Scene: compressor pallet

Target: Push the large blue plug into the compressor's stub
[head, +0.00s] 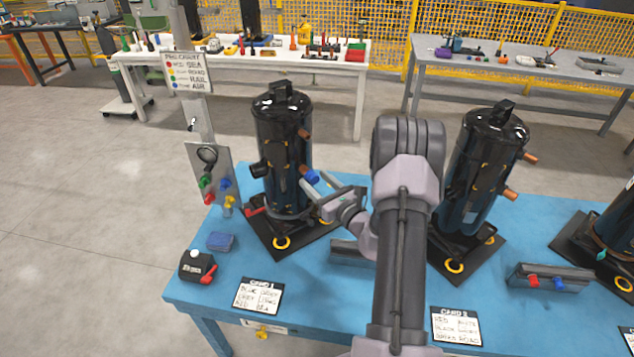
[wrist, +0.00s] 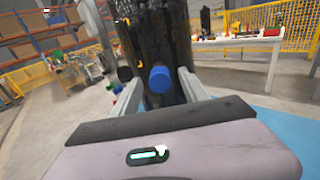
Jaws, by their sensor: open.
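The left compressor (head: 281,140) is a black upright cylinder on a dark base plate on the blue table. The large blue plug (head: 311,177) sits at the lower stub on its right side; the stub is hidden, and I cannot tell how deep the plug is in. My gripper (head: 314,182) is close in front of the plug with its fingers parted. In the wrist view the blue plug (wrist: 158,79) shows between the two fingertips (wrist: 158,84), with a visible gap on each side. A black cap (wrist: 124,74) is left of it on the compressor.
A post with a sign (head: 188,72) and a plug panel (head: 211,172) stands left of the compressor. A blue block (head: 221,241) and a black box (head: 194,267) with a red handle are at the front left. A second compressor (head: 485,165) stands right of my arm.

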